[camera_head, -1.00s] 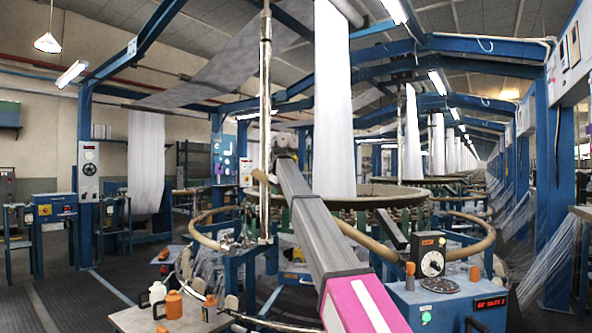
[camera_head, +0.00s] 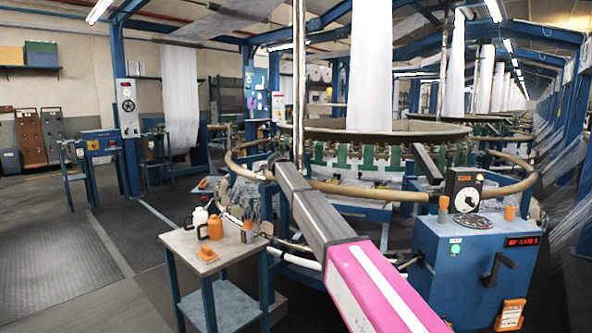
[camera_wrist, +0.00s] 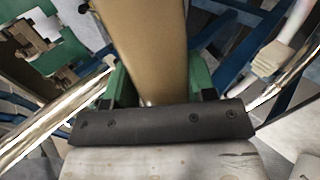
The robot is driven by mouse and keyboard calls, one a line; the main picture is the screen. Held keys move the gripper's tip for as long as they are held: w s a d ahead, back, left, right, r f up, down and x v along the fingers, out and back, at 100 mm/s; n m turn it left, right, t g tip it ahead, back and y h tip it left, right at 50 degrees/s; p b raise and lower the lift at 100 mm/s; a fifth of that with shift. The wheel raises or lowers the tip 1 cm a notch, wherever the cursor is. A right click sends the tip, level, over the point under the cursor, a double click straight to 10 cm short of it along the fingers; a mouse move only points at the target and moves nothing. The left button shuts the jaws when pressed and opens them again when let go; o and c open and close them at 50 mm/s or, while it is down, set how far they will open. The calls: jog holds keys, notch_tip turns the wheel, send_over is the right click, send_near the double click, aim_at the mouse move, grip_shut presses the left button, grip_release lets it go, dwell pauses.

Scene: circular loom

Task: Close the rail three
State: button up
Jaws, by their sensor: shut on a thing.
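A tan, tube-like rail runs in sections around the circular loom (camera_head: 390,140). Its left section (camera_head: 232,165) curves outward, and its right front section (camera_head: 430,194) passes behind my arm. In the wrist view a tan rail length (camera_wrist: 145,45) runs between the green fingers of my gripper (camera_wrist: 158,88), which is shut on it. In the head view the gripper is at the far end of my arm, near the rail at the loom's front left, and is mostly hidden. I cannot tell which section carries the number three.
A small table (camera_head: 190,262) with bottles and orange items stands front left. A blue control cabinet (camera_head: 468,262) with a dial, a crank and a red display stands front right. A chrome post (camera_head: 298,80) rises by the loom. The dark floor at left is clear.

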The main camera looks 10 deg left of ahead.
notch_tip(320, 180, down, 3)
jog(key=shift+r+h, duration=0.1)
jog(key=shift+h, duration=0.2)
jog(key=shift+s+f, duration=0.1)
jog(key=shift+f, duration=0.4)
jog(key=o, duration=1.3)
jog(key=shift+f, duration=0.1)
jog(key=shift+c, duration=0.2)
jog(key=shift+r, duration=0.25)
jog(key=shift+r, duration=0.15)
jog(key=v, duration=1)
jog(key=shift+s+a, duration=0.2)
jog(key=shift+s, duration=0.05)
